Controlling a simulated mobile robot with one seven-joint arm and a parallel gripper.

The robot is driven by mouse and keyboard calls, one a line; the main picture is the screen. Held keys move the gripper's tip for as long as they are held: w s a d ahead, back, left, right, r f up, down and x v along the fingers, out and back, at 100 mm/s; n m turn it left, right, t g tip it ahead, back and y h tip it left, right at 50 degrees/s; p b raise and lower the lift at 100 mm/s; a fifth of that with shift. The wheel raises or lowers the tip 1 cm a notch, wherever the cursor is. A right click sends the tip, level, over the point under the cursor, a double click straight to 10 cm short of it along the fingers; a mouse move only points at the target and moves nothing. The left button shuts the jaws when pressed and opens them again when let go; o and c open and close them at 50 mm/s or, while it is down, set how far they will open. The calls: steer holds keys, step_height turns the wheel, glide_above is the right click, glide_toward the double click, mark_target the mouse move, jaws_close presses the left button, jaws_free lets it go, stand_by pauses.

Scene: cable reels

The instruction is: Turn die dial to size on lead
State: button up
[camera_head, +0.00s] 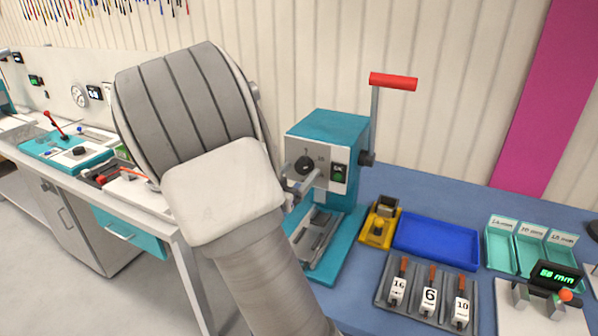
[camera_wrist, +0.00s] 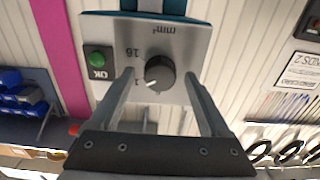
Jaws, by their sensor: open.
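The die dial (camera_wrist: 160,72) is a round black knob with a white pointer mark, on the grey front plate of a teal press (camera_head: 325,128). In the wrist view, which is upside down, the pointer is at the dial's lower left, near a "1"-like mark; "16" and "mm²" show above. The dial also shows in the head view (camera_head: 304,165). My gripper (camera_wrist: 159,78) is open, one finger on either side of the dial; I cannot tell whether they touch it. Leads tagged 16 (camera_head: 397,288), 6 (camera_head: 430,297) and 10 (camera_head: 461,309) lie in a grey rack.
A green OK display (camera_wrist: 97,60) sits beside the dial. The press has a red-handled lever (camera_head: 393,81). A blue tray (camera_head: 436,241), a yellow tool (camera_head: 380,227), teal bins (camera_head: 530,247) and a green-digit display (camera_head: 556,276) stand on the blue bench. My arm hides part of the bench.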

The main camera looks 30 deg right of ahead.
steer(key=shift+w+d, duration=0.15)
steer(key=shift+d, duration=0.1)
jaws_close()
stand_by(0.3)
